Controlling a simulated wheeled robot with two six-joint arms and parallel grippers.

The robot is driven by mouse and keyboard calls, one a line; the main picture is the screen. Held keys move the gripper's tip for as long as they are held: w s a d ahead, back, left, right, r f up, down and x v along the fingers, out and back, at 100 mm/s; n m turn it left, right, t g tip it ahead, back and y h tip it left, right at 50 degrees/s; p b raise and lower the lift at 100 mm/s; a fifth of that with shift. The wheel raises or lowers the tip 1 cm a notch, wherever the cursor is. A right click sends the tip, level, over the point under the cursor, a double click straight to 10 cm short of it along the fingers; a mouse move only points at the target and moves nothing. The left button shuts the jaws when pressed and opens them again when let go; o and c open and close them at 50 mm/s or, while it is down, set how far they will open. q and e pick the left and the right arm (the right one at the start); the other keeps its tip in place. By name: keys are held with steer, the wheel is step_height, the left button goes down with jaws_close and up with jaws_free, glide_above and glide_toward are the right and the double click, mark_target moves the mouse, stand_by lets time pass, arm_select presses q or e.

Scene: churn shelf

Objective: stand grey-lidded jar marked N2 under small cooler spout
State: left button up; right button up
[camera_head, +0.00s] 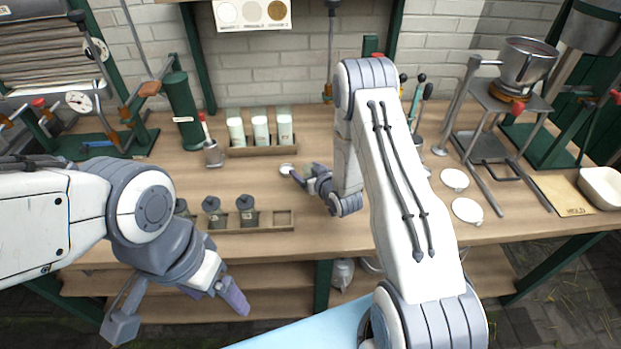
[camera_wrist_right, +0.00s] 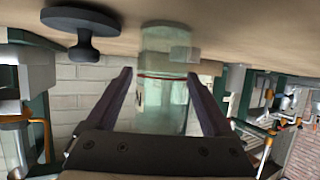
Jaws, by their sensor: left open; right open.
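A glassy pale-green jar (camera_wrist_right: 165,112) with a red line and a partly visible N mark shows between my right fingers in the right wrist view. My right gripper (camera_head: 297,173) is open in the head view, low over the table beside a small pale disc (camera_head: 287,169). Three pale-green jars (camera_head: 260,130) stand in a wooden rack behind it; their marks are too small to read. My left gripper (camera_head: 178,312) is open and empty before the table's front edge. I cannot identify the small cooler spout.
Dark knobbed pieces (camera_head: 247,210) sit in a front wooden rack (camera_head: 283,220). A metal pot (camera_head: 525,62) stands on a raised stand at right, near two white discs (camera_head: 467,210) and a white bowl (camera_head: 602,186). A green cylinder (camera_head: 182,108) stands at back left.

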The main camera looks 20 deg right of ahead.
jaws_close()
steer(key=shift+r, duration=0.1)
